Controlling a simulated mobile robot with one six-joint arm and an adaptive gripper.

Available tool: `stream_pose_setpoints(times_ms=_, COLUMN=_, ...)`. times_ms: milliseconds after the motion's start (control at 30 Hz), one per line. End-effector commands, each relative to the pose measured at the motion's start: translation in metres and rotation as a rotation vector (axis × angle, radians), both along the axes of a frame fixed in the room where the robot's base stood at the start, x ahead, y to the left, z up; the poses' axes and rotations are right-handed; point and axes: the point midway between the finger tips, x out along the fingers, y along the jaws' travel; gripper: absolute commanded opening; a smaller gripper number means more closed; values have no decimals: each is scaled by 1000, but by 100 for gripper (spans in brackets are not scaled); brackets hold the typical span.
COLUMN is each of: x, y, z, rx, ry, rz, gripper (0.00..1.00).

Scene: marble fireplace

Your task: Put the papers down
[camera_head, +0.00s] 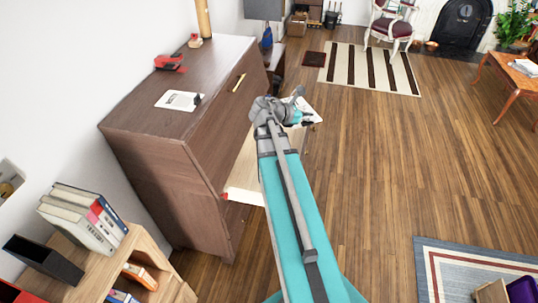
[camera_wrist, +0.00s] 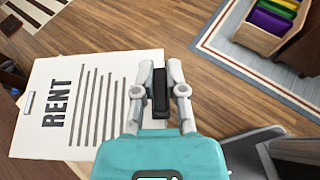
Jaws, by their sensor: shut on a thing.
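The papers (camera_wrist: 75,100) are a white sheet with the large word RENT, several dark lines and a small clip at the left edge. My gripper (camera_wrist: 160,88) is shut on their right side in the wrist view, with dark pads between its fingers. In the head view my gripper (camera_head: 288,108) is in front of the brown cabinet, and part of the white papers (camera_head: 302,106) shows just beyond it. My arm hides the rest. Whether the papers touch anything below is hard to tell.
A pale open drawer or shelf (camera_head: 245,172) lies below my arm. A bookshelf (camera_head: 90,270) stands front left.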

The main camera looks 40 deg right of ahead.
Motion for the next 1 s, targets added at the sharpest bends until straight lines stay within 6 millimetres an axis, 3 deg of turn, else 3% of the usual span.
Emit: stream_pose_setpoints(times_ms=1000, x=64, y=-84, z=-173, rx=10, ry=5, rz=271, gripper=0)
